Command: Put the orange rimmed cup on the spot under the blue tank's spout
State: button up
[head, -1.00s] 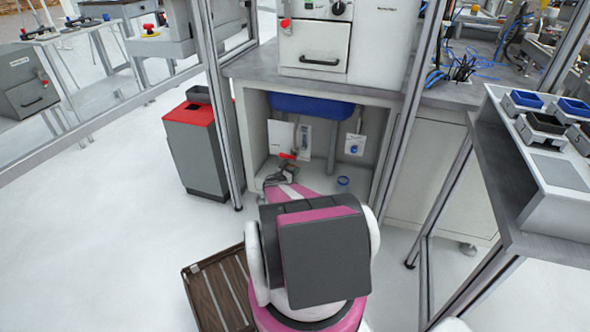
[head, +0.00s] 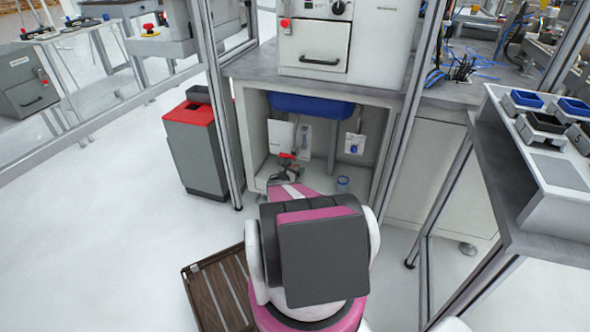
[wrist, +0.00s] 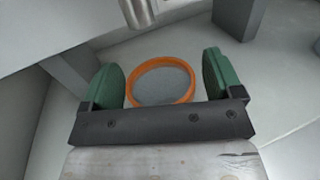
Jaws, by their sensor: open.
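The orange rimmed cup (wrist: 160,82) is upright on a pale surface in the wrist view, seen from above with a grey inside. My gripper (wrist: 163,80) is open, with one green finger on each side of the cup; a narrow gap shows at the right finger, and contact at the left one is unclear. A metal spout end (wrist: 139,12) shows just beyond the cup. In the head view, the blue tank (head: 310,106) hangs under the bench top. My gripper (head: 286,174) is low inside the cabinet below it. The orange cup cannot be made out there, and the marked spot is not discernible.
A small bluish cup (head: 343,184) stands on the cabinet floor, right of my gripper. Cabinet walls and a metal post (head: 220,110) bound the space. A red-topped bin (head: 195,145) stands left. A brown slatted crate (head: 218,290) lies on the floor.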

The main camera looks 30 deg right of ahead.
jog(key=shift+a+r, duration=0.15)
jog(key=v, duration=1.1)
jog(key=s+a+r+m+g+y, duration=0.5)
jog(key=s+a+r+m+g, duration=0.35)
jog(key=r+m, duration=0.45)
jog(key=s+a+r+m+y, duration=0.3)
jog(key=s+a+r+y, duration=0.1)
jog(key=a, duration=0.4)
jog(key=s+a+r+m+t+y, duration=0.1)
jog(key=s+a+r+m+y, duration=0.2)
jog(key=a, duration=0.6)
jog(key=s+a+r+m+y, duration=0.3)
jog(key=s+a+r+y, duration=0.1)
jog(key=a, duration=0.4)
notch_tip(320, 180, up, 2)
jog(key=shift+s+a+r+y, duration=0.1)
jog(key=shift+s+a+y, duration=0.25)
jog(key=shift+s, duration=0.1)
jog(key=shift+t, duration=0.25)
